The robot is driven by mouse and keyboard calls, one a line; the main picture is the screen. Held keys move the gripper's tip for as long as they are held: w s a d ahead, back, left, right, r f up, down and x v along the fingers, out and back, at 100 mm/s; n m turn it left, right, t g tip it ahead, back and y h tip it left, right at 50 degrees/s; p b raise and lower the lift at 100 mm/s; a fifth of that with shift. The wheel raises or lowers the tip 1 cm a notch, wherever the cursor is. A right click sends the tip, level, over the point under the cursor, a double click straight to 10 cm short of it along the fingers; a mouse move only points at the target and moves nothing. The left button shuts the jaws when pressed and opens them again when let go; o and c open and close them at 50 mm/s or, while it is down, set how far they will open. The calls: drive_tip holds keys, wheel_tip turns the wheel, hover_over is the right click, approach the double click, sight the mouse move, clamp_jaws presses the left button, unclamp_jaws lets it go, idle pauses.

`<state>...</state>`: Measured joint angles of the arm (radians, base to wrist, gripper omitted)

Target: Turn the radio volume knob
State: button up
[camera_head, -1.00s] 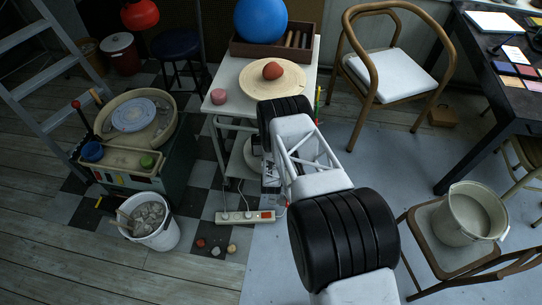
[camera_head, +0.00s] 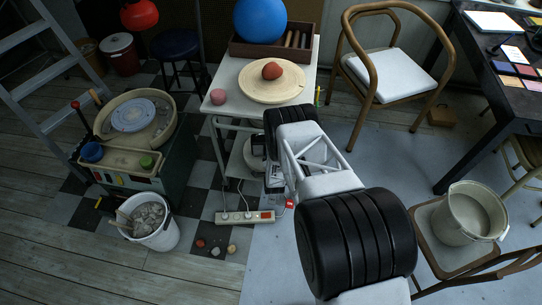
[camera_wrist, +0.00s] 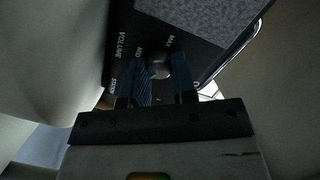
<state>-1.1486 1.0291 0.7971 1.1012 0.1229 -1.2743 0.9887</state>
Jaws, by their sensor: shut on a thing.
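The radio (camera_wrist: 118,28) shows in the wrist view as a dark panel with a grey textured area beside it. White lettering on the panel reads VOLUME, MID and MAX, tilted in the picture. The round dark volume knob (camera_wrist: 158,65) stands out from the panel. My gripper (camera_wrist: 161,84) has its two bluish fingers on either side of the knob and is shut on it. The knob's lower part is hidden between the fingers. In the head view, my arm hides most of the space under the white table, and I cannot make out the radio or the fingertips clearly there.
The white table (camera_head: 230,102) carries a round board (camera_head: 290,92) with a red clay lump (camera_head: 271,71). A power strip (camera_head: 245,217) with cables lies on the floor left of my arm. A chair with a bucket (camera_head: 468,215) stands at right.

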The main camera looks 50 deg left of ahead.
drive_tip(key=m, duration=0.6)
drive_tip(key=shift+y, duration=0.3)
drive_tip(key=m, duration=0.6)
drive_tip(key=shift+f+y, duration=0.1)
drive_tip(key=shift+y, duration=0.2)
drive_tip(key=o, duration=0.9)
drive_tip(key=shift+d, duration=0.15)
drive_tip(key=shift+v, duration=3.75)
